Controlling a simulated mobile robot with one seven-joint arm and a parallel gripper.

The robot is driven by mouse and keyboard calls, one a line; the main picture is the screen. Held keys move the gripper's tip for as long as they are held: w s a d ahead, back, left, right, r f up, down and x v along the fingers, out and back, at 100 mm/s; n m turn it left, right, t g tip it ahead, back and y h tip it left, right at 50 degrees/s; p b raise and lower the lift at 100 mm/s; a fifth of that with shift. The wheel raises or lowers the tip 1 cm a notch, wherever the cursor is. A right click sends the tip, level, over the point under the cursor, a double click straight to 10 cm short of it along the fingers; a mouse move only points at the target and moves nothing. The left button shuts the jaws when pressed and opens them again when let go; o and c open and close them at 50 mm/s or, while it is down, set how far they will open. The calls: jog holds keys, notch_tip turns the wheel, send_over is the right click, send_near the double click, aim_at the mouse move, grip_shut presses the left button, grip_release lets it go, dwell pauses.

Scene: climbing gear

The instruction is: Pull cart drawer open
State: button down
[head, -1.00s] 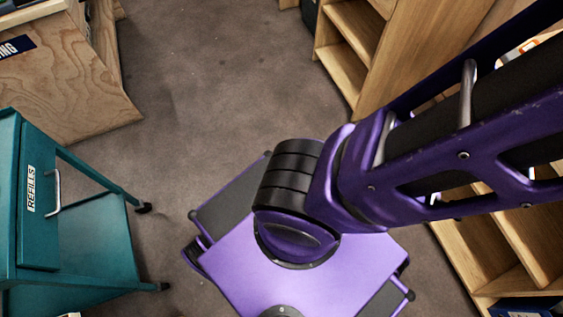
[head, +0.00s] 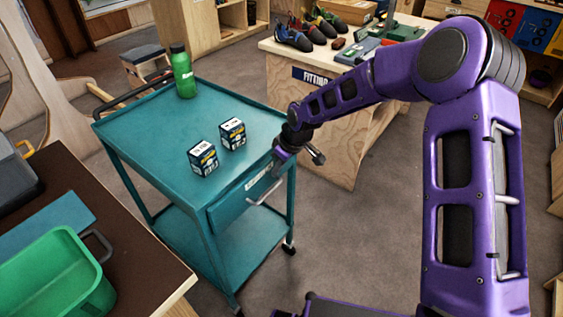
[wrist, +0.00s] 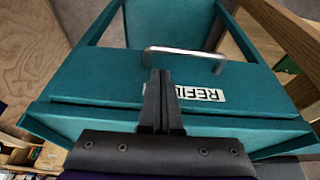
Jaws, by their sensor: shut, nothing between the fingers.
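The teal cart (head: 235,120) stands left of centre in the head view. Its drawer front (head: 240,203) faces my side and looks flush with the cart body. A metal bar handle (head: 262,194) stands out from it, and it also shows in the wrist view (wrist: 190,53). The REFILLS label (wrist: 203,94) is partly hidden by my fingers. My gripper (wrist: 163,75) is shut and empty, its tips close to the left end of the handle. I cannot tell whether they touch it. In the head view my gripper (head: 282,157) is at the cart's right edge.
Two small boxes (head: 203,158) (head: 232,133) and a green bottle (head: 183,72) stand on the cart top. A brown table with a green bin (head: 60,275) is at lower left. A wooden fitting bench (head: 325,120) with shoes stands behind. Floor right of the cart is open.

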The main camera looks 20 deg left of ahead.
aim_at(269, 184)
jog(key=x, duration=0.4)
jog(key=shift+d, duration=0.1)
dwell(0.3)
